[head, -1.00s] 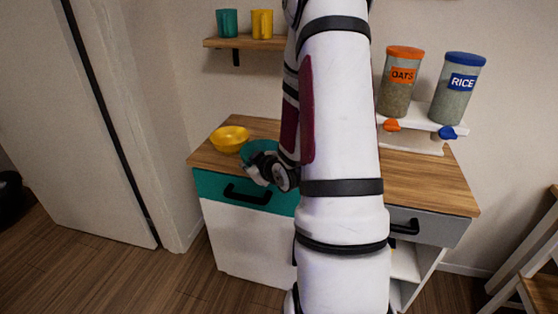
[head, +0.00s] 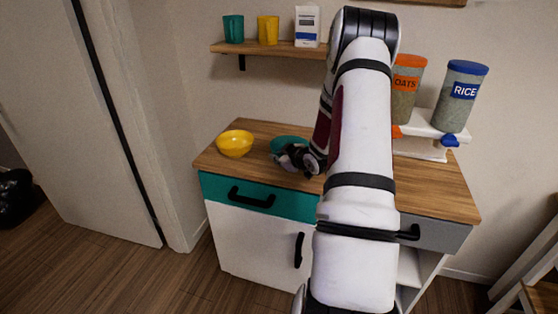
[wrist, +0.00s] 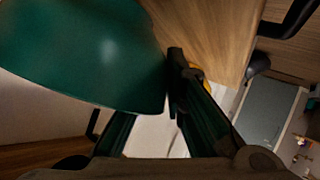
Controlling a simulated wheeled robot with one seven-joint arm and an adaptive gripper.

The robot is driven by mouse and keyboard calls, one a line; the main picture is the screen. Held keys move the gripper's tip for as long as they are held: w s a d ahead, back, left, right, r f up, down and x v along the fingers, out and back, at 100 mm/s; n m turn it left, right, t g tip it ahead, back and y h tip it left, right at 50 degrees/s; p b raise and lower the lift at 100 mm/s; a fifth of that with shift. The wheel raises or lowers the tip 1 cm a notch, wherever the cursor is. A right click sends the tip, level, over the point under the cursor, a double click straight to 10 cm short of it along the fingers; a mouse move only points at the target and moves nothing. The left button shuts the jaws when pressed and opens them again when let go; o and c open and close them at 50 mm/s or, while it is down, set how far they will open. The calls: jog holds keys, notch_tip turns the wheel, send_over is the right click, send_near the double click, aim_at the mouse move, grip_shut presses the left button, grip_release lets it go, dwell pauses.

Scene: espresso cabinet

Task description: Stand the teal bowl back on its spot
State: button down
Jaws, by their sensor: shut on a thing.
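The teal bowl (head: 290,143) is at the cabinet top, right of the yellow bowl, partly hidden by my gripper (head: 296,160). In the wrist view the teal bowl (wrist: 90,55) fills the upper left, with its rim at my gripper's fingers (wrist: 172,85). My gripper is shut on the bowl. I cannot tell whether the bowl touches the wooden top (head: 430,185).
A yellow bowl (head: 235,144) stands on the left of the top. A shelf (head: 270,47) above holds a teal cup (head: 233,28), a yellow cup (head: 268,30) and a white box (head: 307,26). Oats (head: 407,88) and rice (head: 459,96) dispensers stand at the right.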

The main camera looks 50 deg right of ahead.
jog(key=shift+f, duration=0.65)
jog(key=c, duration=1.6)
grip_release()
jog(key=shift+s, duration=0.1)
